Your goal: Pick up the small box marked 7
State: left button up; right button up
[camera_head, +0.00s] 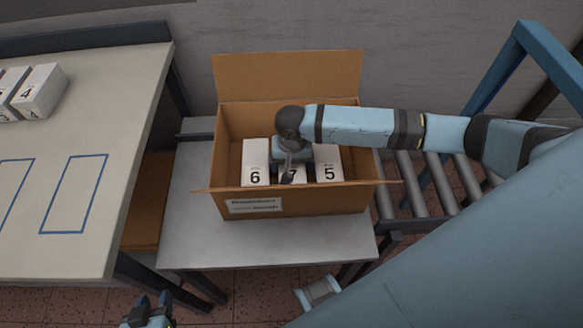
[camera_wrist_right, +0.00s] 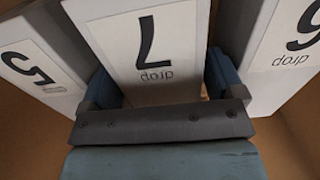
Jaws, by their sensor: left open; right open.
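The small white box marked 7 (camera_wrist_right: 152,42) stands in the brown carton, between the box marked 6 (camera_head: 255,163) and the box marked 5 (camera_head: 328,164). In the head view, box 7 (camera_head: 298,178) is mostly hidden by my right gripper (camera_head: 291,173). In the right wrist view, my right gripper (camera_wrist_right: 160,88) is open, with one finger on each side of box 7. I cannot tell whether the fingers touch it. My left gripper (camera_head: 153,303) is open and empty at the bottom left of the head view.
The open carton (camera_head: 300,202) sits on a grey table (camera_head: 200,247), its walls around my right gripper. A pale table (camera_head: 125,100) with blue outlines and boxes including one marked 4 (camera_head: 42,88) is at left. A roller conveyor (camera_head: 415,190) is at right.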

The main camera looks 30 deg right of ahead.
jog(key=c, duration=0.8)
